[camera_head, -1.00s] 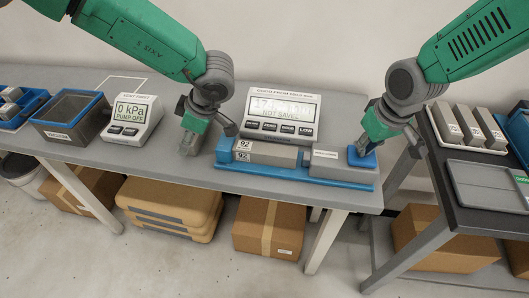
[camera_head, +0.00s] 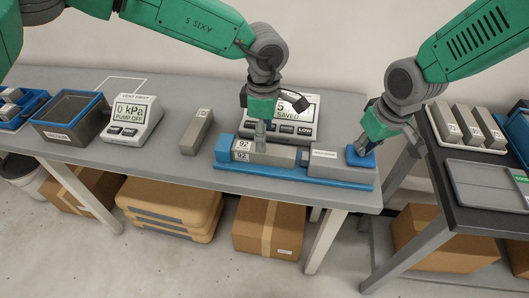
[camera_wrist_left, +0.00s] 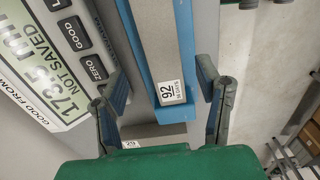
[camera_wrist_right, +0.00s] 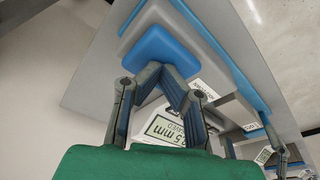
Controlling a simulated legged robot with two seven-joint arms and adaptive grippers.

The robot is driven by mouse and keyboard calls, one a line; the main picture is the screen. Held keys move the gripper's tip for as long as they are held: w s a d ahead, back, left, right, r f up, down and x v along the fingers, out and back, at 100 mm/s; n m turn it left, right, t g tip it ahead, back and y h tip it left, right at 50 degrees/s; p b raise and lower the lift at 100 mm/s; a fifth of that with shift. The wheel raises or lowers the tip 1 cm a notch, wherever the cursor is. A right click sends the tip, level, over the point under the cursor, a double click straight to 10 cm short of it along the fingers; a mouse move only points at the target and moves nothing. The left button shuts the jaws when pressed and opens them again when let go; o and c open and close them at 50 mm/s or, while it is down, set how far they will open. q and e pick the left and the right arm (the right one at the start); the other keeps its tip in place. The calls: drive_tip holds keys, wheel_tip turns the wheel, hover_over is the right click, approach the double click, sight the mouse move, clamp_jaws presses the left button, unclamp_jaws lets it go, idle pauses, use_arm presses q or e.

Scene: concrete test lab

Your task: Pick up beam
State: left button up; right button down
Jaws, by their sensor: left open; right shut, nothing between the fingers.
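A grey beam labelled 92 (camera_head: 280,153) lies in a long blue fixture (camera_head: 265,172) on the table; the left wrist view also shows the beam (camera_wrist_left: 160,40). My left gripper (camera_head: 260,143) is over the beam near its labelled end. Its fingers are open, one on each side of the beam, in the left wrist view (camera_wrist_left: 163,95). Whether they touch it I cannot tell. A second grey beam (camera_head: 197,131) lies loose on the table, left of the fixture. My right gripper (camera_head: 362,155) is shut and empty at the blue pad (camera_wrist_right: 158,52) on the fixture's right end.
A gauge display (camera_head: 305,112) stands behind the fixture, partly hidden by my left arm. A pump box (camera_head: 133,121) and a blue-rimmed bin (camera_head: 72,112) stand at the left. A dark side table (camera_head: 440,180) with grey blocks (camera_head: 466,122) stands at the right.

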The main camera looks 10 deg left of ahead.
use_arm(q)
wheel_tip(320, 180, down, 5)
drive_tip(key=shift+s+f, duration=0.1)
drive_tip(key=shift+s, duration=0.05)
clamp_jaws()
use_arm(e)
drive_tip(key=shift+s, duration=0.1)
use_arm(q)
drive_tip(key=shift+r, duration=0.2)
wheel_tip(320, 180, up, 17)
idle(1.0)
